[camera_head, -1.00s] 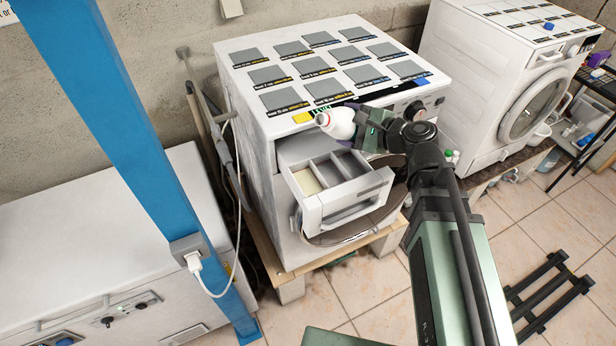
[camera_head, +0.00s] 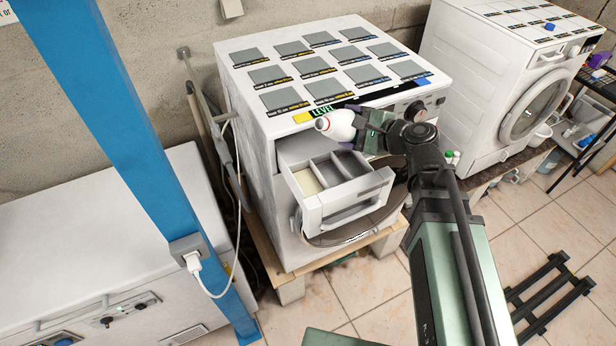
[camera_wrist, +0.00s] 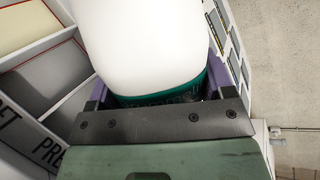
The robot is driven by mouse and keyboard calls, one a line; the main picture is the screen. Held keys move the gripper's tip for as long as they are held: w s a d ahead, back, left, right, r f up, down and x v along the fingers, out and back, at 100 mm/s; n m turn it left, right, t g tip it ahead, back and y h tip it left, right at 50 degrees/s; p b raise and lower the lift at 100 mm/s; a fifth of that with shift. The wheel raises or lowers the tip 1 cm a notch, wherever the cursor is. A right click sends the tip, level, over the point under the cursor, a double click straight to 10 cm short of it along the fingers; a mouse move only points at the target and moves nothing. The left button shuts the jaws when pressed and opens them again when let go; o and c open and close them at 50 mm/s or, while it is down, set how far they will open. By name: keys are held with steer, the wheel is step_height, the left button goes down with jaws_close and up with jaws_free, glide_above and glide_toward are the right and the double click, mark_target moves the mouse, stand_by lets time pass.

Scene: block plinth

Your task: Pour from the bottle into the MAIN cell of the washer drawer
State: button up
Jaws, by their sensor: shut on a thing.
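The white bottle (camera_head: 340,124) lies tipped on its side in my gripper (camera_head: 366,130), its red-rimmed mouth facing left. It is in front of the washer's upper front, above the pulled-out drawer (camera_head: 345,210). The drawer has a cream-floored left cell (camera_head: 307,181), a grey middle cell (camera_head: 329,173) and a right cell (camera_head: 352,162). In the wrist view the bottle (camera_wrist: 140,45) fills the space between my purple fingers, above a green band. Drawer lettering "PRE" (camera_wrist: 50,150) and a cut-off "FT" show; no MAIN label is readable. No liquid stream is visible.
A second washer (camera_head: 500,80) stands at right. A blue post (camera_head: 140,150) and a white cabinet (camera_head: 90,230) are at left. The air in front of the drawer is clear.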

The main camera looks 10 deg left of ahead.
steer(key=shift+w+d+f+n+t+h+b, duration=0.1)
steer(key=shift+w+f+n+t+h+b, duration=0.1)
steer(key=shift+f+n+b, duration=0.25)
steer(key=shift+w+d+f+n+t+h+b, duration=0.1)
steer(key=shift+f+n+t+h+b, duration=0.1)
steer(key=shift+f+n, duration=0.3)
stand_by(2.5)
steer(key=shift+s+a+r+n, duration=0.15)
steer(key=shift+s+a+n, duration=0.15)
steer(key=shift+n, duration=0.25)
stand_by(1.9)
steer(key=shift+r+n+t+h+p, duration=0.1)
steer(key=shift+n+t+h+p, duration=0.3)
steer(key=shift+n, duration=0.1)
stand_by(1.5)
